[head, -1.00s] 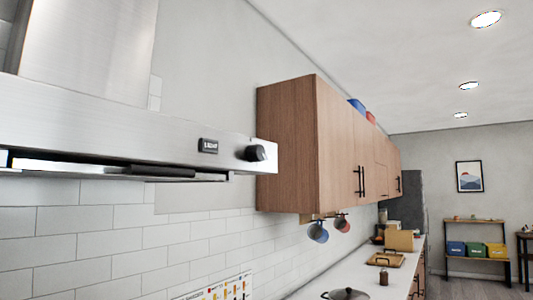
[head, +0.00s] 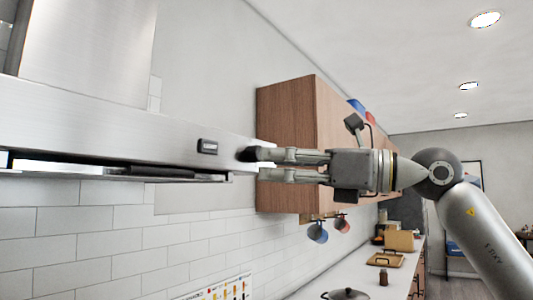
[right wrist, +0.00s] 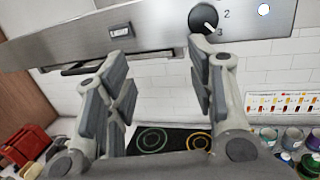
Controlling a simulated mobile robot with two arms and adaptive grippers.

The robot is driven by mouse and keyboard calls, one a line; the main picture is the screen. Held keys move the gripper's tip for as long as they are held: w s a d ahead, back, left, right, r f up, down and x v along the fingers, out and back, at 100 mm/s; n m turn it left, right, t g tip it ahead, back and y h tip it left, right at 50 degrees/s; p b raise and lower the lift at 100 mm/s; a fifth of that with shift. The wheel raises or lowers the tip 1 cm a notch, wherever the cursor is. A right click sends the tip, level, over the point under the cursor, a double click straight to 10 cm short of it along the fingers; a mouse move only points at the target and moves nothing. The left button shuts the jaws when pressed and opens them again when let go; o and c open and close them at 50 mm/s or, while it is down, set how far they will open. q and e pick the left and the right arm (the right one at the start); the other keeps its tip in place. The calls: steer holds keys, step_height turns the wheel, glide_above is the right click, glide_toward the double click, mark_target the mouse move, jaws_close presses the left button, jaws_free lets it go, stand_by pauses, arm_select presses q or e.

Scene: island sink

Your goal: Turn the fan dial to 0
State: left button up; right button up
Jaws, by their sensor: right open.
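The fan dial (head: 246,155) is a black round knob at the right end of the steel range hood's front. In the right wrist view the dial (right wrist: 202,17) shows beside the numbers 2 and 3, and its white mark points to the lower right, near the 3. My left gripper is not in view.
A wooden wall cabinet (head: 285,120) stands behind my right arm. Below are a counter and the cooktop (right wrist: 165,141). Mugs (head: 318,232) hang under the cabinet.

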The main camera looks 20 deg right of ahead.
mark_target(256, 154)
steer(key=s+d+r+m+t+h, duration=0.1)
steer(key=s+d+r+t+h, duration=0.15)
steer(key=d, duration=0.35)
steer(key=w+d+p+x, duration=0.1)
steer(key=p+x, duration=0.2)
steer(key=x, duration=0.8)
steer(key=shift+h+p, duration=0.4)
steer(key=shift+h, duration=0.05)
steer(key=shift+a+f, duration=0.1)
steer(key=shift+c, duration=0.4)
steer(key=c, duration=1)
